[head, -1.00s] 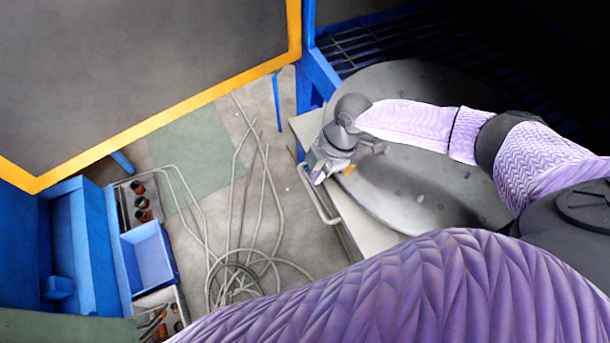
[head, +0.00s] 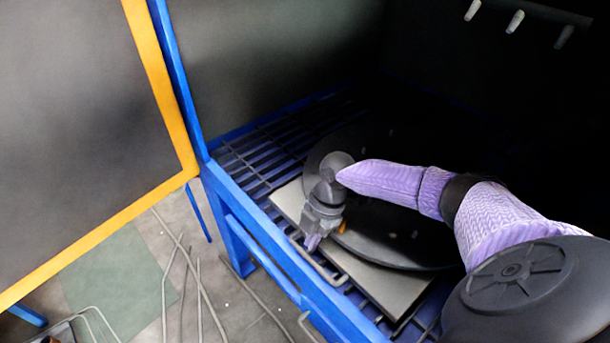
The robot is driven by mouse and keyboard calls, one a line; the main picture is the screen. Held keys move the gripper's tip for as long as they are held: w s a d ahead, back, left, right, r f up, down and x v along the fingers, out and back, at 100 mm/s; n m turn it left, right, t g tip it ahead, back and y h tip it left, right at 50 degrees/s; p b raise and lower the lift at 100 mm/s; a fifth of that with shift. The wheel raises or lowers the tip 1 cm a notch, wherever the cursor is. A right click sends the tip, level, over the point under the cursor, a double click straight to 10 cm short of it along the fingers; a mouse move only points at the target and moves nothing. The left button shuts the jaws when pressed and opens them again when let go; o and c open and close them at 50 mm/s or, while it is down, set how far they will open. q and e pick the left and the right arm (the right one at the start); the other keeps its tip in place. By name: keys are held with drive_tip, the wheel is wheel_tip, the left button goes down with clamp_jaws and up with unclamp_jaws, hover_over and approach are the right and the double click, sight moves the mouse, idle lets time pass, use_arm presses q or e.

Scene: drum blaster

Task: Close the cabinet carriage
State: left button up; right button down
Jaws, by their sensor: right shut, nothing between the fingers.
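The carriage (head: 388,291) is a flat pale plate carrying a large dark round turntable (head: 385,240). It lies over the slatted floor of the blue-framed cabinet, with its front edge close to the frame's front rail (head: 262,243). A thin bar handle (head: 325,272) runs along its front side. My right gripper (head: 312,242) is shut and empty, pointing down at the carriage's front edge near the handle's far end. I cannot tell whether it touches the plate or handle. My right forearm reaches over the turntable. My left gripper is out of view.
The cabinet's door (head: 75,130), grey with a yellow edge, stands open on the left. Slatted floor (head: 265,160) shows around the carriage. Pale hooks (head: 515,22) hang at the back. Hoses or rods (head: 200,290) lie on the floor outside.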

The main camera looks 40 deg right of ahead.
drive_tip(key=shift+d, duration=0.35)
drive_tip(key=p+v, duration=0.2)
drive_tip(key=v, duration=0.8)
drive_tip(key=shift+a, duration=0.15)
